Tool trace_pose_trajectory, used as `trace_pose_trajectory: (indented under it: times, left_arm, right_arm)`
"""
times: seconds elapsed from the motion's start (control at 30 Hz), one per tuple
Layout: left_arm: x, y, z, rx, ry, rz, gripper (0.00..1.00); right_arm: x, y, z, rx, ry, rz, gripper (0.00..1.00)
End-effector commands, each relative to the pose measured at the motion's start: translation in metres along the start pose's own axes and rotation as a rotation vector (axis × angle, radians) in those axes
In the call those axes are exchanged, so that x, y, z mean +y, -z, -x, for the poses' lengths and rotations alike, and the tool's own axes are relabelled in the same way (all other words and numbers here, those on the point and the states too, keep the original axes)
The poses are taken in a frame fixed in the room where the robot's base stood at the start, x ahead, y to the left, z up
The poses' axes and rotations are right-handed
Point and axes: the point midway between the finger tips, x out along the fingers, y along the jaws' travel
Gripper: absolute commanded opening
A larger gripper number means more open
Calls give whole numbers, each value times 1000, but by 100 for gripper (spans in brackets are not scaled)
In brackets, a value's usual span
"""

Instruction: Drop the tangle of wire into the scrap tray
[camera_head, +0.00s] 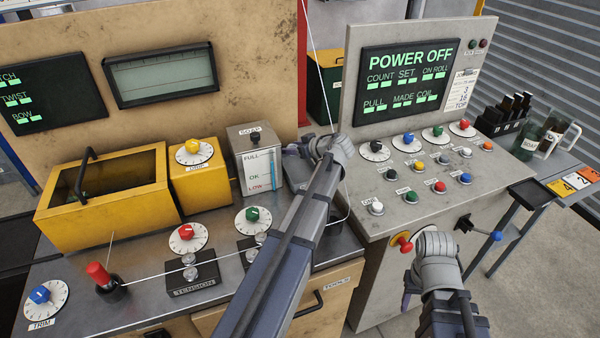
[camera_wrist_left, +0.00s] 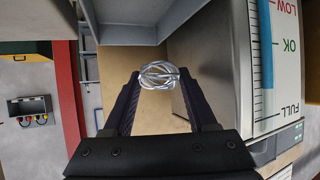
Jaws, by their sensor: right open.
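The tangle of wire (camera_wrist_left: 158,75) is a small silvery bundle of loops in the left wrist view. My left gripper (camera_wrist_left: 159,79) has its two dark fingers closed in on either side of it and holds it. In the head view my left wrist reaches beside the soap tank, and the tangle is hidden there. My right gripper (camera_head: 411,287) is open, low in front of the grey console, its fingers mostly hidden by its wrist. I cannot surely identify the scrap tray. A grey walled surface (camera_wrist_left: 140,22) shows beyond the tangle in the left wrist view.
The soap tank (camera_head: 255,160) stands close to my left wrist. A yellow open-topped box (camera_head: 100,225) is left of it. A thin wire runs over the tension blocks (camera_head: 192,275). The grey console (camera_head: 372,250) with its knobs fills the right. Bottles and a grey cart stand at far right.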

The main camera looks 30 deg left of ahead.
Motion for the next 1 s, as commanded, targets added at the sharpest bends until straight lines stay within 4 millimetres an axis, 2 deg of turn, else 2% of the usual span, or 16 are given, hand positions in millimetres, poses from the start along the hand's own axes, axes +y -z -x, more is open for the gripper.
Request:
trace_pose_trajectory:
  times: [0.03,0.3,0.6,1.0]
  left_arm:
    - [0,0,0,0,0,0,64]
    - [0,0,0,0,0,0,92]
    - [-1,1,5,-1,1,0,92]
    - [0,2,65,0,-2,-1,92]
  right_arm:
    - [0,0,0,0,0,0,50]
    - [0,0,0,0,0,0,50]
    - [0,0,3,0,0,0,50]
    - [3,-2,33,0,0,0,50]
